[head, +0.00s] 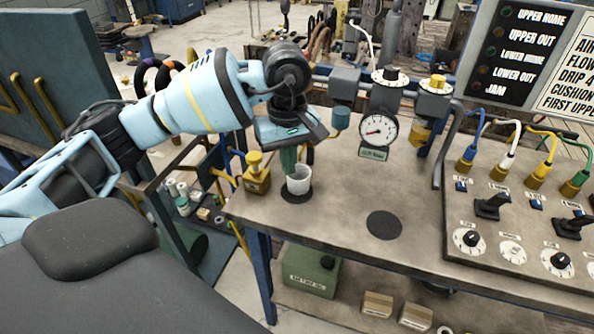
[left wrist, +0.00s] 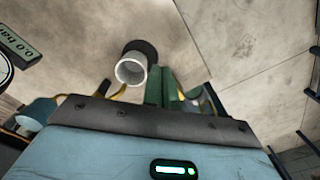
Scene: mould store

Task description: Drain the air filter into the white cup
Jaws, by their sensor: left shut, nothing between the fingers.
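The white cup (head: 299,183) stands upright on a black disc (head: 297,196) at the bench's left end. It also shows in the left wrist view (left wrist: 130,71), open end towards the camera. The air filter seems to be the grey-headed unit (head: 344,83) with a blue bowl (head: 341,119), at the left of the air line, behind and right of the cup. My left gripper (head: 289,165) points down by the cup, its green fingers together and empty. In the left wrist view the fingertips (left wrist: 163,72) are just right of the cup; I cannot tell whether they touch it. My right gripper is out of view.
A gauge (head: 378,131) and an amber-bowled unit (head: 422,131) are right of the filter. A yellow valve block (head: 257,175) is close left of the cup. A bare black disc (head: 384,226) lies on clear bench. A switch panel (head: 500,222) fills the right.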

